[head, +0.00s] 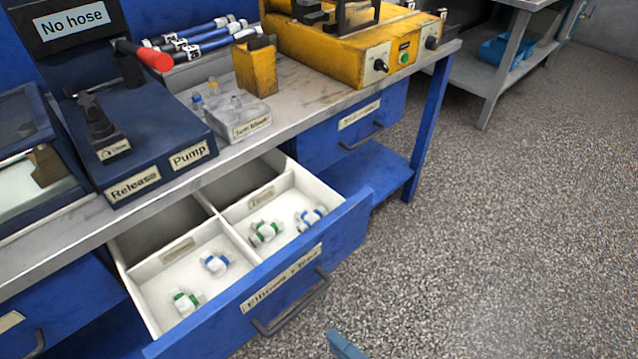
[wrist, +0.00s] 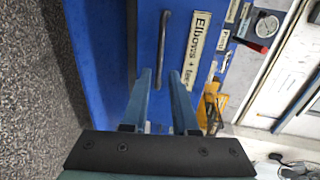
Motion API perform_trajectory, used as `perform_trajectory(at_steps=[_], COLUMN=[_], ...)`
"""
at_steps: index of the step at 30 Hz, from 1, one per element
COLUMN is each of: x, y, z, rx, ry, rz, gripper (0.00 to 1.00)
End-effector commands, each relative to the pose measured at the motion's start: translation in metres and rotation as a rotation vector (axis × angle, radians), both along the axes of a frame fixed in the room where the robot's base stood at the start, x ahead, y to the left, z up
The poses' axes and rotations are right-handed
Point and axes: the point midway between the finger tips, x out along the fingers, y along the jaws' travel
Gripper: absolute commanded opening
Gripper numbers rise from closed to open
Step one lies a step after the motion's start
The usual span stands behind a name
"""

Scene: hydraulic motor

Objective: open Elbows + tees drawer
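The Elbows + tees drawer (head: 262,292) is pulled well out from under the bench in the head view. Its blue front has a label (head: 282,279) and a dark bar handle (head: 292,305). Inside, white dividers separate compartments holding several white fittings with green or blue ends. In the wrist view the drawer front (wrist: 215,22) shows ahead with its label (wrist: 197,50) and handle (wrist: 164,45). My gripper (wrist: 160,76) is open, its two fingers apart and nothing clearly held. In the head view only a blue finger part (head: 345,345) shows, apart from the handle.
A closed blue drawer (head: 352,128) is to the right, and another drawer front (head: 40,310) is at lower left. The bench (head: 300,95) carries a Release/Pump unit (head: 150,150) and a yellow machine (head: 340,45). The speckled floor (head: 500,230) to the right is clear.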

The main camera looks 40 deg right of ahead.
Motion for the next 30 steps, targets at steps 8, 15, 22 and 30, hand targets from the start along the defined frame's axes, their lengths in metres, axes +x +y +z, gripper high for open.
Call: perform_trajectory(at_steps=[8, 15, 22, 30], x=[-0.026, -0.026, -0.026, -0.026], y=[-0.001, -0.001, -0.001, -0.001], z=[0.006, 0.006, 0.006, 0.005], rx=[-0.001, -0.001, -0.001, -0.001], ry=[0.000, 0.000, -0.001, 0.000], rz=[0.000, 0.000, 0.001, 0.000], gripper=[0.27, 0.27, 0.27, 0.27])
